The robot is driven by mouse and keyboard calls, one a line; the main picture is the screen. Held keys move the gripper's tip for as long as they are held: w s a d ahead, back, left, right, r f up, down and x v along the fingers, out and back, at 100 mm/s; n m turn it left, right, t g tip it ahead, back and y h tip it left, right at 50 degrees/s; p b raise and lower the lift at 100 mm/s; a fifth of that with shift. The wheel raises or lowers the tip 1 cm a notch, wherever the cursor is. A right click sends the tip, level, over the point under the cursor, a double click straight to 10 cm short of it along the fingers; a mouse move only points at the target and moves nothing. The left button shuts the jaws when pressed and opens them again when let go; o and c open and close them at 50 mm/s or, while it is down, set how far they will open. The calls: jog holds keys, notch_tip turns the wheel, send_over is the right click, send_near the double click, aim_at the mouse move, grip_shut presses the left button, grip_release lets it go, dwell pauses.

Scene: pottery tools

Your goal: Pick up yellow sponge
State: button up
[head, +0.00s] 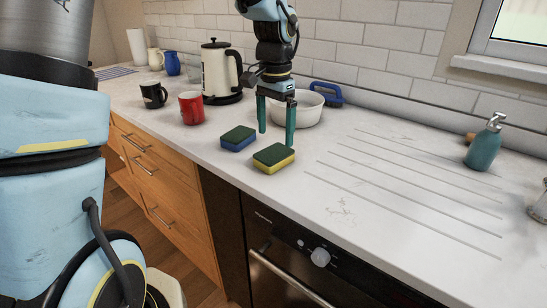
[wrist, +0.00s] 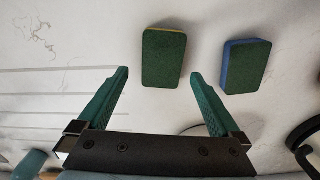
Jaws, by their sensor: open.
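The yellow sponge (head: 275,159) lies flat on the white counter with its dark green scouring side up and its yellow body below. In the wrist view it (wrist: 164,58) sits just beyond the fingertips, roughly between their lines. My gripper (head: 276,142) points down behind the sponge in the head view, with its teal fingers apart and nothing between them. The fingers also show in the wrist view (wrist: 160,75), spread wide and empty. A blue sponge (head: 238,138) with a green top lies just left of the yellow one; it also shows in the wrist view (wrist: 245,66).
A white bowl (head: 308,108) stands close behind my gripper. A kettle (head: 217,75), a red mug (head: 191,107) and a black mug (head: 153,95) stand to the left. A teal soap bottle (head: 484,146) stands right. The grooved drainboard (head: 400,175) is clear.

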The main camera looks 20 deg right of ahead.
aim_at(274, 152)
jog(key=shift+w+f+p, duration=0.15)
jog(key=shift+f+p, duration=0.7)
jog(key=shift+f, duration=1.95)
jog(key=shift+c, duration=0.2)
jog(key=c, duration=0.5)
jog(key=shift+r+b, duration=0.9)
jog(key=shift+r, duration=4.15)
jog(key=shift+c, duration=0.2)
